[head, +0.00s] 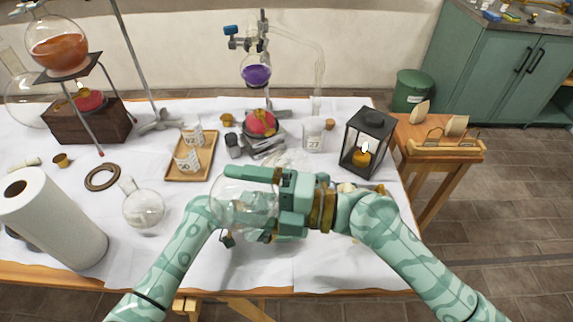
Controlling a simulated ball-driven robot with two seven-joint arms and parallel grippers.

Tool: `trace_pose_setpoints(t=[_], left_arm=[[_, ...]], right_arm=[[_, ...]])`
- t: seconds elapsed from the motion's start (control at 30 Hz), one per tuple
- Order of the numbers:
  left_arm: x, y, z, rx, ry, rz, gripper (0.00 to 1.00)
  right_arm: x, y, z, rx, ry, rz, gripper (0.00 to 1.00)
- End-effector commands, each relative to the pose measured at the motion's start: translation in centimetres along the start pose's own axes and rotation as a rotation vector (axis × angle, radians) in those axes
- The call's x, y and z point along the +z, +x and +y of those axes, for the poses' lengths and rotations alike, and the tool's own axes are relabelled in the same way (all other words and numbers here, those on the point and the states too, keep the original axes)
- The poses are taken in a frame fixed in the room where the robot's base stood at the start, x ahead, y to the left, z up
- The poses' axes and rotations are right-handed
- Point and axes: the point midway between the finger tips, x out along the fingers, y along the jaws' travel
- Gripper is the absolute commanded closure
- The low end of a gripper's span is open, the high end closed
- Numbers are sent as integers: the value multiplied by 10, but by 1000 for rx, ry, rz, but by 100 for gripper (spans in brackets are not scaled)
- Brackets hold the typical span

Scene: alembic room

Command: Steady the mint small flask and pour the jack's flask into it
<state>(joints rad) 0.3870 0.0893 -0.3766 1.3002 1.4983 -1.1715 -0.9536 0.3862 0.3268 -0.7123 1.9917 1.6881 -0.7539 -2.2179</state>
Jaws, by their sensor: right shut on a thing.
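My right gripper (252,204) lies across the front middle of the table, shut on a clear round glass flask (236,196). I see no coloured liquid in this flask. My left arm comes in from the lower left and ends beside the same flask. The left gripper (228,238) is mostly hidden there, so its jaws are unclear. A flask with purple liquid (257,75) is up on the stand behind, above a red mantle (261,122) on a small jack (262,148). A small clear round flask (143,208) lies on the table at left. I cannot make out a mint mark on either clear flask.
A wooden tray (176,170) holds two small beakers. A beaker (313,134) and a black lantern (366,145) with a lit candle stand at right. An orange-filled flask (58,52) sits on a tripod.

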Motion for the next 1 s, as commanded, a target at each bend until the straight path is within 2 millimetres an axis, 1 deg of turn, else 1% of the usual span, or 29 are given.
trace_pose_setpoints(t=[1.0], left_arm=[[0, 0, 0, 0, 0, 0, 22]], right_arm=[[0, 0, 5, 16, 34, 1, 40]])
